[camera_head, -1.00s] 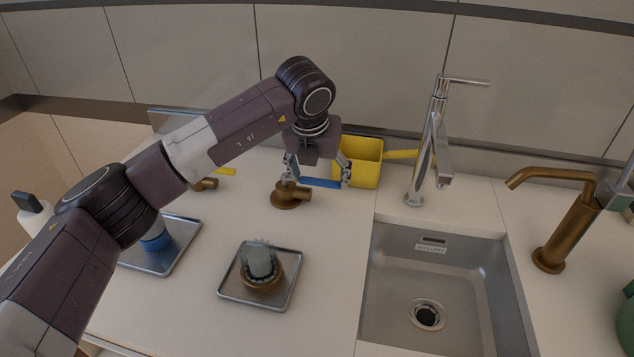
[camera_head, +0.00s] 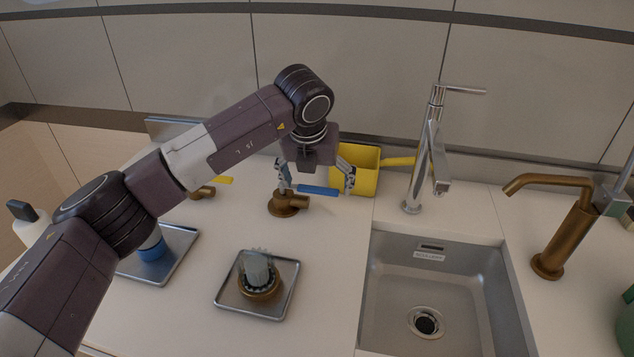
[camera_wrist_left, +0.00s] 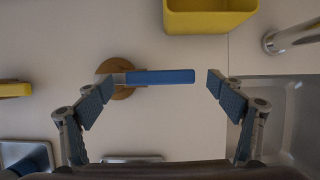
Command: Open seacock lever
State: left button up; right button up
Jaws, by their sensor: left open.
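A brass seacock (camera_head: 287,204) stands on the white counter, with a blue lever (camera_head: 318,190) pointing right, level. In the left wrist view the blue lever (camera_wrist_left: 162,77) extends right from the round brass base (camera_wrist_left: 122,92). My left gripper (camera_head: 317,184) is open above it. In the left wrist view the fingers of the left gripper (camera_wrist_left: 160,84) stand on either side, one near the brass base and one beyond the lever's free end. Whether they touch it I cannot tell. My right gripper is not in view.
A yellow bin (camera_head: 362,170) stands just behind the lever. A second brass fitting (camera_head: 203,192) with a yellow lever (camera_head: 224,180) is at left. A tray with a brush (camera_head: 257,272) lies in front. A chrome tap (camera_head: 425,160) and sink (camera_head: 385,300) are at right.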

pick_arm(q)
jog(key=v, duration=1.2)
jog(key=shift+r, duration=0.1)
